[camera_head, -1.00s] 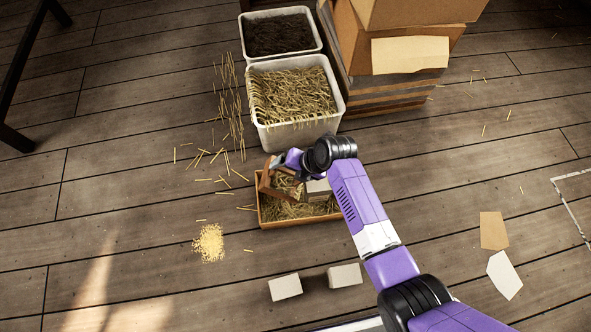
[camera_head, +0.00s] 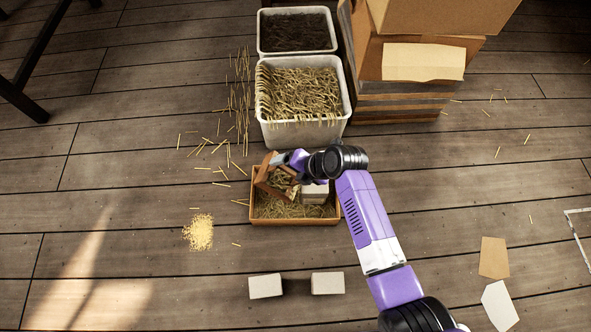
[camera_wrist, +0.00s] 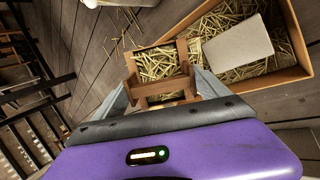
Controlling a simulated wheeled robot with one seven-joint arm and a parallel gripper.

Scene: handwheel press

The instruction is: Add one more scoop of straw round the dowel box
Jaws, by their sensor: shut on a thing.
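My gripper (camera_head: 289,161) is shut on a brown wooden scoop (camera_head: 265,170), held over the left part of an orange-brown crate (camera_head: 252,207). The scoop looks tilted. In the wrist view the scoop (camera_wrist: 160,88) sits between my fingers (camera_wrist: 163,78); straw shows just past it, and I cannot tell whether that straw is in the scoop or below. The pale dowel box (camera_head: 315,194) stands in the crate with straw (camera_head: 290,211) around it, partly hidden by my arm. The box also shows in the wrist view (camera_wrist: 238,50).
A white bin of straw (camera_head: 303,127) stands behind the crate, with a dark-filled bin (camera_head: 296,53) beyond. Stacked cardboard boxes (camera_head: 420,60) stand at back right. Two pale blocks (camera_head: 265,286) lie in front. Straw and a yellow grain pile (camera_head: 199,233) litter the floor at left.

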